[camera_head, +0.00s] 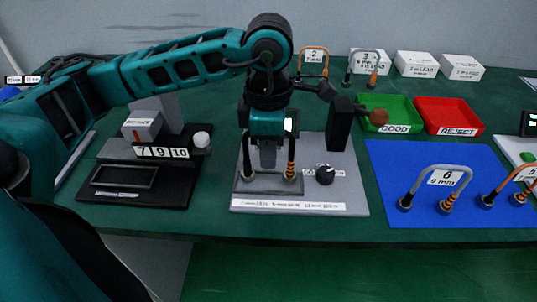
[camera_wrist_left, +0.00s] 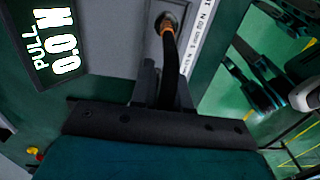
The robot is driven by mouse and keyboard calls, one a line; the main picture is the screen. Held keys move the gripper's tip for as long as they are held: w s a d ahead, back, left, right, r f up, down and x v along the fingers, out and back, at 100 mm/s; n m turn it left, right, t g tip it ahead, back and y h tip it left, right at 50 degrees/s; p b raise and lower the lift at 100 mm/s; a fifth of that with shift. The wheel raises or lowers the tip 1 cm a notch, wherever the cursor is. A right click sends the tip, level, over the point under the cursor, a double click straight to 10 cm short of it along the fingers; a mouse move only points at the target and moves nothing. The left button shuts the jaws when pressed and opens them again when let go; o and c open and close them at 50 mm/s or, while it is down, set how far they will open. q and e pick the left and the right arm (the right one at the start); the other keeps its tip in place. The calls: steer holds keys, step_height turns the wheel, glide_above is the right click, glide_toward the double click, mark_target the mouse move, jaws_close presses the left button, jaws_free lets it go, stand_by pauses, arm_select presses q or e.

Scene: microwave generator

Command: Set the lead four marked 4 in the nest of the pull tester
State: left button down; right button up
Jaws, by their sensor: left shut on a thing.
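My left gripper (camera_head: 268,160) points down over the grey pull tester (camera_head: 335,180) and is shut on a black lead. The lead's two legs (camera_head: 291,158) show on either side of the fingers, with an orange sleeve low on the right leg. Its ends stand at the framed nest (camera_head: 270,190) on the tester's base; I cannot tell if both are fully seated. Its number is hidden by the gripper. In the left wrist view the black lead (camera_wrist_left: 169,60) runs from the fingers to an end with an orange sleeve. The display (camera_wrist_left: 52,45) reads PULL 0.0 N. My right gripper is out of view.
A black knob (camera_head: 325,174) and a brown-tipped lever (camera_head: 378,117) are at the tester's right. A black fixture (camera_head: 130,185) stands left. Green GOOD (camera_head: 394,128) and red REJECT (camera_head: 457,131) trays lie behind a blue mat (camera_head: 400,218) bearing lead 6 (camera_head: 437,173).

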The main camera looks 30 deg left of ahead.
arm_select(q)
steer(key=shift+f, duration=0.65)
steer(key=shift+f, duration=0.15)
steer(key=c, duration=1.1)
jaws_free()
